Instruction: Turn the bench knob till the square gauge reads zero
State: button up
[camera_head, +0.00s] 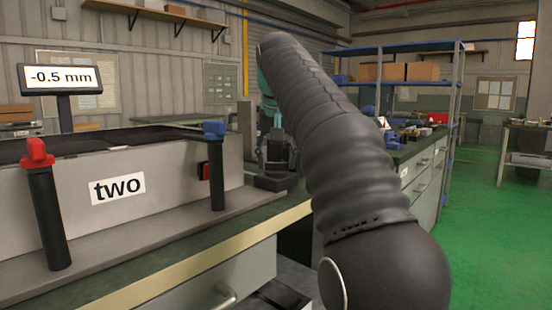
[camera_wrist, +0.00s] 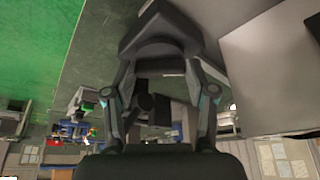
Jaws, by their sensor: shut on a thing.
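A rectangular display (camera_head: 61,78) on a dark stand at the far left of the head view reads -0.5 mm. I see no other gauge reading. My gripper (camera_head: 276,158) points down at the bench beside the grey box, partly hidden behind my arm. It is shut on a dark knob, which stands on a dark base (camera_head: 272,182) on the bench. In the wrist view my gripper (camera_wrist: 160,68) has its two fingers on either side of the dark knob (camera_wrist: 158,50). The knob's markings cannot be made out.
A grey box (camera_head: 150,182) labelled "two" stands left of my gripper, with a red-topped post (camera_head: 48,215) and a blue-topped post (camera_head: 216,175) before it. A red switch (camera_head: 204,171) is on its front. Blue shelving (camera_head: 405,50) stands behind right. The green floor (camera_head: 490,230) is clear.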

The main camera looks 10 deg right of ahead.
jog(key=shift+r+n+p, duration=0.2)
jog(key=shift+n+p, duration=0.2)
jog(key=shift+p, duration=0.45)
jog(key=shift+f+n+y+p, duration=0.15)
jog(key=shift+n+y+p, duration=0.15)
jog(key=shift+n+p, duration=0.1)
jog(key=o, duration=1.2)
jog(key=shift+c, duration=0.2)
jog(key=v, duration=0.7)
jog(key=shift+r, duration=0.25)
jog(key=shift+s, duration=0.15)
